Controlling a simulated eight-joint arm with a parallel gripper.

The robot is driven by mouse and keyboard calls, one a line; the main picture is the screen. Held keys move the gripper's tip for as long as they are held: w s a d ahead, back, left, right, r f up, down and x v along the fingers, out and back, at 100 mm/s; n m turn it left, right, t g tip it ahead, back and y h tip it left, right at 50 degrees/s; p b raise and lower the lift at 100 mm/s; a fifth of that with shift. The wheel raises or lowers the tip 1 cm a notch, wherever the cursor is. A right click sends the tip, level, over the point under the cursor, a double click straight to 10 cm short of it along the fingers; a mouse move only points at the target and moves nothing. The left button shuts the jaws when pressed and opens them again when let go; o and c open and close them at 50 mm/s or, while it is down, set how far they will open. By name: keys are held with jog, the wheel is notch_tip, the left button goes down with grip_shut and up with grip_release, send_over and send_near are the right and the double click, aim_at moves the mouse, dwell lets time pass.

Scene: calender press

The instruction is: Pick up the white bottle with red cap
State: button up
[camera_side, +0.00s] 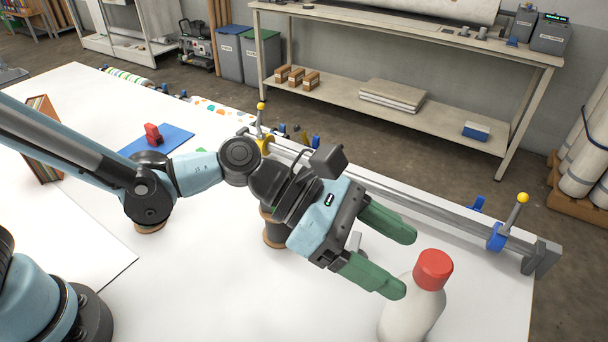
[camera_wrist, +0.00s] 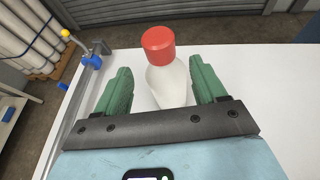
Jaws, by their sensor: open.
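The white bottle (camera_side: 412,306) with its red cap (camera_side: 433,269) stands upright on the white table, at the lower right of the side view. In the wrist view the bottle (camera_wrist: 169,86) and the red cap (camera_wrist: 158,43) show ahead of my gripper, near the middle. My gripper (camera_side: 410,264) is open, with its two green fingers apart and pointing toward the bottle. In the wrist view the fingers of my gripper (camera_wrist: 160,80) appear to either side of the bottle. Nothing is held. I cannot tell whether either finger touches the bottle.
A metal bar (camera_side: 400,204) with yellow-knobbed levers runs along the table's far edge. A blue mat (camera_side: 170,138) with a red object (camera_side: 153,134) lies at the left. A brown spool-like item (camera_side: 273,230) stands behind my gripper. The white table (camera_side: 220,285) is clear in front.

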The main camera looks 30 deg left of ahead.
aim_at(426, 278)
jog(key=shift+x, duration=2.7)
jog(key=shift+s+r, duration=0.1)
jog(key=shift+s, duration=0.1)
jog(key=shift+c, duration=0.5)
grip_shut()
